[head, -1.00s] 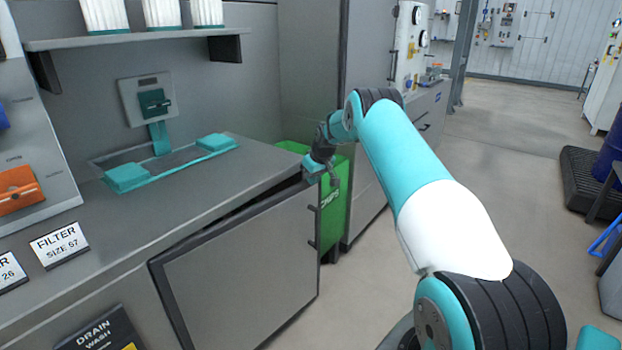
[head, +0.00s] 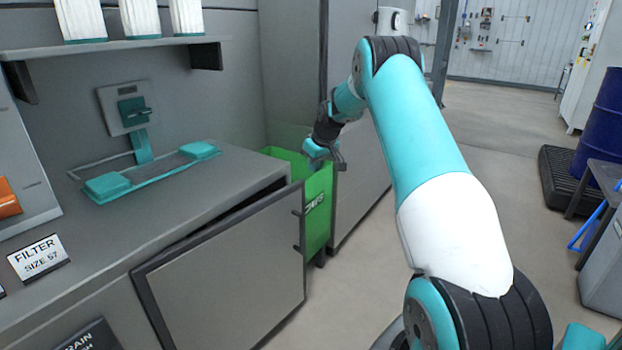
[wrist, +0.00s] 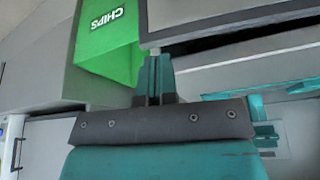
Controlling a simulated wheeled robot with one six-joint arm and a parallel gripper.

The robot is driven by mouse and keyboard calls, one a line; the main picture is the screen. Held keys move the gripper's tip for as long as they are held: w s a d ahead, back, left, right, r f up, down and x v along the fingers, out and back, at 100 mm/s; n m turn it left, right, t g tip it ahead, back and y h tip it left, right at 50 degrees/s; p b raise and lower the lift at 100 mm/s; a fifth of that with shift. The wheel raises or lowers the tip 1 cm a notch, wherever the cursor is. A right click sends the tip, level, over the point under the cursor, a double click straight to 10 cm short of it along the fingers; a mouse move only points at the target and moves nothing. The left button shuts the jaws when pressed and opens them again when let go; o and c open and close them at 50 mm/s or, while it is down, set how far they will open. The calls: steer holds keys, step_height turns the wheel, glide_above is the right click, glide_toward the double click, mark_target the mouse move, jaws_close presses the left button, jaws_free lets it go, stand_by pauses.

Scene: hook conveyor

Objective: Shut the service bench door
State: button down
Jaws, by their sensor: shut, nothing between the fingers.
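The service bench door (head: 230,275) is a grey panel with a dark frame, low on the bench front. It stands ajar, with a dark gap under the bench top and its right edge swung outward. My gripper (head: 337,160) is shut and empty, above and to the right of the door's upper right corner, in front of the green bin in the head view. In the wrist view, the shut fingers (wrist: 154,78) appear close to the door's dark edge (wrist: 200,32); I cannot tell whether they touch.
A green chips bin (head: 318,205) stands just right of the bench, and also shows in the wrist view (wrist: 112,45). The bench top (head: 150,225) carries a teal-padded fixture (head: 150,175). A shelf (head: 120,45) with white filters hangs above.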

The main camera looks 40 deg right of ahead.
step_height(320, 180, down, 15)
steer(key=n+t+y+b, duration=0.2)
steer(key=n+t+b, duration=0.1)
steer(key=b, duration=0.8)
steer(key=m+t+b, duration=0.2)
steer(key=t+b, duration=0.9)
steer(key=b, duration=0.4)
glide_toward(303, 217)
steer(key=d+f, duration=0.3)
steer(key=w, duration=0.4)
steer(key=w+b, duration=0.1)
steer(key=w, duration=0.3)
steer(key=w+a+b, duration=0.1)
steer(key=w, duration=0.4)
steer(key=shift+a+r, duration=0.1)
